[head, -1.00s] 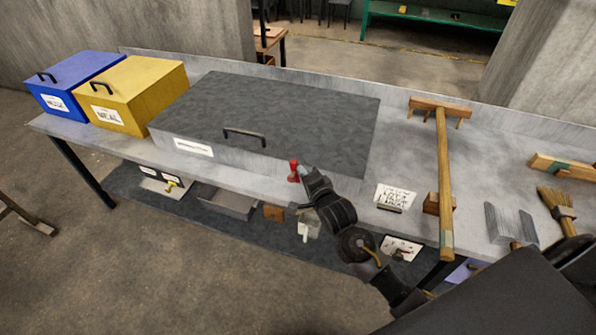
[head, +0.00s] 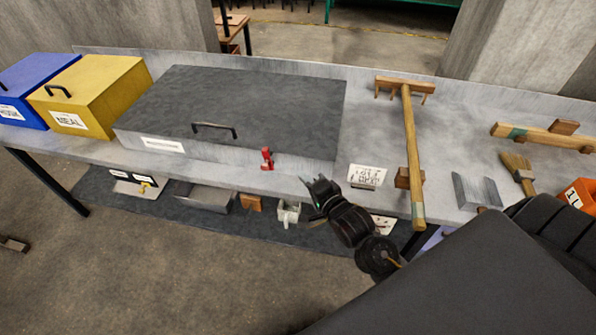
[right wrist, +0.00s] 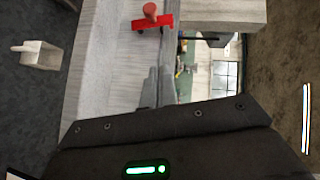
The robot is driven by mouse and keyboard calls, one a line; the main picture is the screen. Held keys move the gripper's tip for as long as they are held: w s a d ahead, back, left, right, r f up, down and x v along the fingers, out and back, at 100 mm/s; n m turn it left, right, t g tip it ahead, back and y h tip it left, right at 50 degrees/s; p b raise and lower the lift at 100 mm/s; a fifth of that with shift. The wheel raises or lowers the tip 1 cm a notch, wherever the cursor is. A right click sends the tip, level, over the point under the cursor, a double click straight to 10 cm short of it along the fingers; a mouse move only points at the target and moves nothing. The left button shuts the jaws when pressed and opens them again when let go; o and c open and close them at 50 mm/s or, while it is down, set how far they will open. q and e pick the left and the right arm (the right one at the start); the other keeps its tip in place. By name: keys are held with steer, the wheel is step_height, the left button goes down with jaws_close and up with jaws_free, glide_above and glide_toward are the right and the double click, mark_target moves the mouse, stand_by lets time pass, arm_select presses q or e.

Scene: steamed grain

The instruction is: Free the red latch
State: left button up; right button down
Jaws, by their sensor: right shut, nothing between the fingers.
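The red latch (head: 267,159) sits on the front of the large grey lidded box (head: 250,100), near its right end. It also shows in the right wrist view (right wrist: 152,20), at the top, as a red crosspiece with a round knob. My right gripper (head: 308,184) is in front of the box, to the right of the latch and apart from it. Its fingers are shut and empty; in the right wrist view the closed fingers (right wrist: 157,88) lie below the latch with a gap. My left gripper is out of view.
Yellow (head: 95,90) and blue (head: 30,90) bins stand left of the box. A white sign (head: 366,176), a wooden rake (head: 411,140) and a brush (head: 518,170) are on the bench to the right.

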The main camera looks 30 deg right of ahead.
steer(key=shift+s+d, duration=0.1)
steer(key=shift+s, duration=0.4)
